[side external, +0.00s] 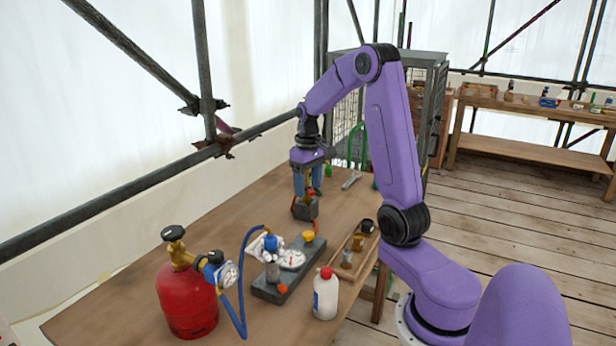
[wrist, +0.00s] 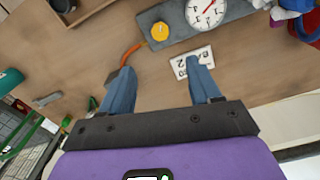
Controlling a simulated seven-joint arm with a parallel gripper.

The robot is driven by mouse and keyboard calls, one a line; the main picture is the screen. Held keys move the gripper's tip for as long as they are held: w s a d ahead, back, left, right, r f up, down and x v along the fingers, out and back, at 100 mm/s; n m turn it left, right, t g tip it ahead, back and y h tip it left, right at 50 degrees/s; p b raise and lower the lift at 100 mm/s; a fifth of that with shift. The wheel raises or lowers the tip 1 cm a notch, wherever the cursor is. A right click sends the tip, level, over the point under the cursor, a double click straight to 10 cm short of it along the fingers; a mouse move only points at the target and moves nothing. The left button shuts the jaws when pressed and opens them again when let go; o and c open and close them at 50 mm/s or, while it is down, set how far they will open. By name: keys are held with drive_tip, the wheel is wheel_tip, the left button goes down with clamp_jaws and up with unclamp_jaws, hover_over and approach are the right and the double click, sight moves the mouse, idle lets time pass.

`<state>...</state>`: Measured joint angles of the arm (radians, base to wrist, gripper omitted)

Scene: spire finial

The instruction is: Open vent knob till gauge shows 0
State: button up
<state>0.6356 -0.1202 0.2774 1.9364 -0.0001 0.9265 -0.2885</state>
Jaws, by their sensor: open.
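The yellow vent knob (side external: 308,236) sits on a grey base plate (side external: 315,250); it also shows in the wrist view (wrist: 160,32). The round white gauge (side external: 291,260) is on the same plate. Its dial (wrist: 207,11) is partly cut off in the wrist view, and I cannot read the needle's value. My gripper (side external: 307,194) has blue fingers, spread apart and empty in the wrist view (wrist: 162,72).
A red cylinder (side external: 187,299) with a blue hose (side external: 241,281) stands at the near left. A white bottle (side external: 326,296) and a wooden tray (side external: 353,256) are near the table's edge. A printed white card (wrist: 191,62) lies beside the plate. Bare tabletop lies to the left.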

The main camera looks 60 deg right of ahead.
wheel_tip(320, 180, up, 2)
drive_tip(key=shift+r, duration=0.1)
idle(0.4)
drive_tip(key=s+a+n, duration=0.3)
drive_tip(key=a+n, duration=0.1)
drive_tip(key=a, duration=0.7)
drive_tip(key=s+a+n, duration=0.2)
drive_tip(key=a+n, duration=0.1)
drive_tip(key=a, duration=0.8)
drive_tip(key=s+a+n, duration=0.4)
drive_tip(key=s, duration=0.5)
drive_tip(key=s+a+n, duration=0.3)
drive_tip(key=s+n, duration=0.1)
drive_tip(key=s, duration=0.5)
drive_tip(key=shift+s+a+f, duration=0.3)
drive_tip(key=shift+s+a, duration=0.1)
